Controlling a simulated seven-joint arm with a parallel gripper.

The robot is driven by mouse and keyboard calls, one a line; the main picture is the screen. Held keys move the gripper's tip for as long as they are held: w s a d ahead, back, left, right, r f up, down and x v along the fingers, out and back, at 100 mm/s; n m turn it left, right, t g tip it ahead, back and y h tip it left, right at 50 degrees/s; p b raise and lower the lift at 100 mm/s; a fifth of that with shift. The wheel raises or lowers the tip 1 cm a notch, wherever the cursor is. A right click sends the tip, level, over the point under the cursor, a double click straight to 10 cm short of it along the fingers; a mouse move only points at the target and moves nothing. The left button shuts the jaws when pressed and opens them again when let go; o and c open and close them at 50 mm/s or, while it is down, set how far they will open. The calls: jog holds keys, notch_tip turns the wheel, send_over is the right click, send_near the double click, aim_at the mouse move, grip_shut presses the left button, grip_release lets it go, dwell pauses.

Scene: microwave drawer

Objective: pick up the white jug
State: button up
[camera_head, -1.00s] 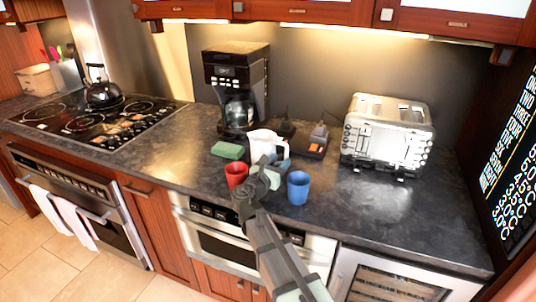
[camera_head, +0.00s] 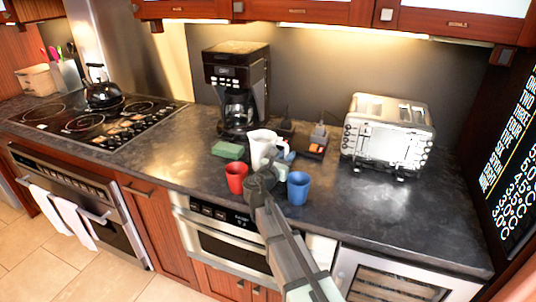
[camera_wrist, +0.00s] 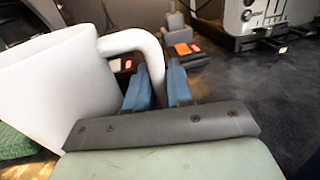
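The white jug (camera_head: 260,146) stands on the dark counter between a red cup and a blue cup, a little behind them. My gripper (camera_head: 283,157) is at the jug's right side, where the handle is. In the wrist view, the white jug (camera_wrist: 60,80) fills the left side. Its handle arches right and comes down between the two blue fingers of my gripper (camera_wrist: 159,85). The fingers are close together, with the handle appearing to fill the gap. The lower handle is hidden behind the dark gripper bar. I cannot tell whether the jug's base touches the counter.
The red cup (camera_head: 236,178) and blue cup (camera_head: 298,188) stand near the arm. A green block (camera_head: 228,150) lies left of the jug, and a coffee maker (camera_head: 237,90) is behind. A toaster (camera_head: 388,135) stands right. The counter is clear at front right.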

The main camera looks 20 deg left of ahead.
grip_shut()
dwell(1.0)
